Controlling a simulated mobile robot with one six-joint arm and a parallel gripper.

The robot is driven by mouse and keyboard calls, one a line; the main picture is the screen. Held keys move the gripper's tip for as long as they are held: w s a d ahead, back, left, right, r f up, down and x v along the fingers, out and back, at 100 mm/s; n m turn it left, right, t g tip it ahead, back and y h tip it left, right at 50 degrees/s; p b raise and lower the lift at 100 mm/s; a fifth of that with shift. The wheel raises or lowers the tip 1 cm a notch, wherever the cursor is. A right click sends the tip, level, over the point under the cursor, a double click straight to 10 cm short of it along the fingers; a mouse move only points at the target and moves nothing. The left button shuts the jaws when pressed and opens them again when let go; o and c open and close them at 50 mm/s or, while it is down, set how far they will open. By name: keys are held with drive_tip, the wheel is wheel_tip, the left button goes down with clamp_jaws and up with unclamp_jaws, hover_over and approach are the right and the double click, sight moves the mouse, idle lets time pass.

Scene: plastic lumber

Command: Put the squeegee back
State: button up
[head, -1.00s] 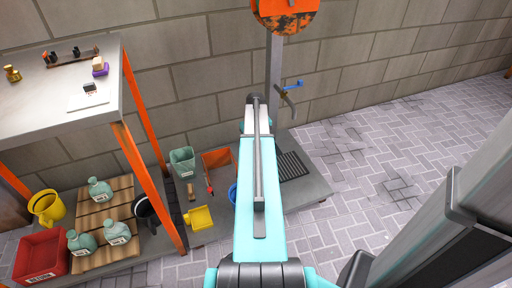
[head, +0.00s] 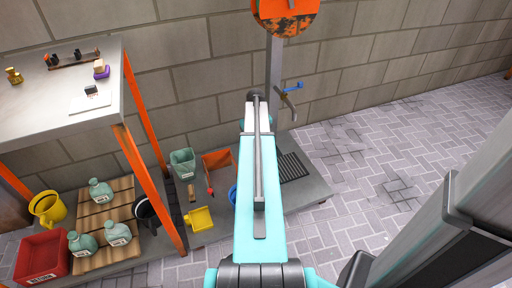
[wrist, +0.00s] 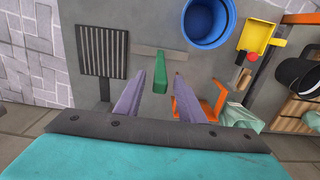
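The likely squeegee shows in the wrist view, a green handle (wrist: 173,74) with a thin grey bar at its far end, over the grey floor platform. My gripper (wrist: 168,72) shows there as two purple fingers, spread apart. The green handle appears in the gap between the fingertips. I cannot tell whether they touch it. In the head view my own arm covers the gripper and the squeegee.
A dark grate (head: 293,167) is in the platform (head: 308,198).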

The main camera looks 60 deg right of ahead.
wheel_tip(320, 180, up, 10)
drive_tip(key=p, duration=0.2)
drive_tip(key=shift+p, duration=0.3)
drive_tip(key=shift+s+f, duration=0.1)
idle(0.6)
